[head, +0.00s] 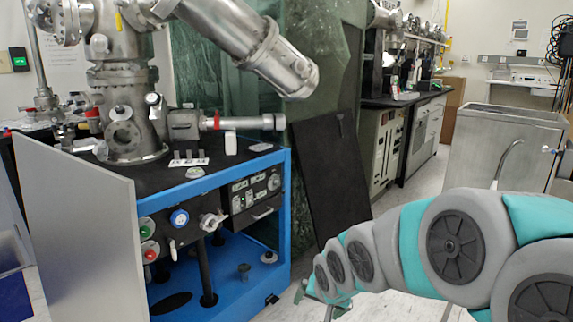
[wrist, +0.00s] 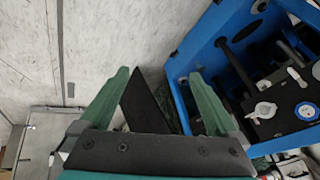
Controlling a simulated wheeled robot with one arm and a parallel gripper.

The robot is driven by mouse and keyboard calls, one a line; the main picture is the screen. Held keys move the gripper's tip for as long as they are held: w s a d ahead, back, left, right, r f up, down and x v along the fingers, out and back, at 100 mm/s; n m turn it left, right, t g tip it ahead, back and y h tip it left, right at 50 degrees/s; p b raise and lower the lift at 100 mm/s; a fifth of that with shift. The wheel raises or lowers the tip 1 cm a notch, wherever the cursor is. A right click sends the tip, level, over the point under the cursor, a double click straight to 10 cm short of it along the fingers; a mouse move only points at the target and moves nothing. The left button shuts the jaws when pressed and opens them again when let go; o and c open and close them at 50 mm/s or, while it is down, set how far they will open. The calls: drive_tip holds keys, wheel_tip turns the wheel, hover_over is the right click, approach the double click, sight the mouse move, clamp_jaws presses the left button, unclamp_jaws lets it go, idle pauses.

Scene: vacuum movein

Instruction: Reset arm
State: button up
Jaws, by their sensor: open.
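My gripper (wrist: 158,76) is open and empty, its two green fingers spread apart in the wrist view. In the head view my grey and teal arm reaches in from the lower right, and my gripper (head: 314,302) is low near the bottom edge, only partly visible. It is in front of the blue-framed vacuum cart (head: 284,205) and to its right, apart from it. The cart also shows at the right of the wrist view (wrist: 181,68). Nothing is between the fingers except the view of a dark panel (wrist: 143,105) beyond.
A black panel (head: 335,180) leans beside the cart. A grey panel (head: 85,225) stands at the cart's left front. Metal vacuum chambers (head: 128,85) sit on top. A steel sink (head: 500,150) stands at the right.

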drive_tip(key=s+d+n+g, duration=0.1)
drive_tip(key=s+d+g, duration=0.2)
drive_tip(key=s, duration=1.2)
drive_tip(key=s+d+n+g+h, duration=0.1)
drive_tip(key=s+d+g, duration=0.3)
drive_tip(key=s, duration=1)
drive_tip(key=shift+s+d+n, duration=0.4)
drive_tip(key=shift+d+n, duration=0.25)
drive_tip(key=shift+n, duration=0.15)
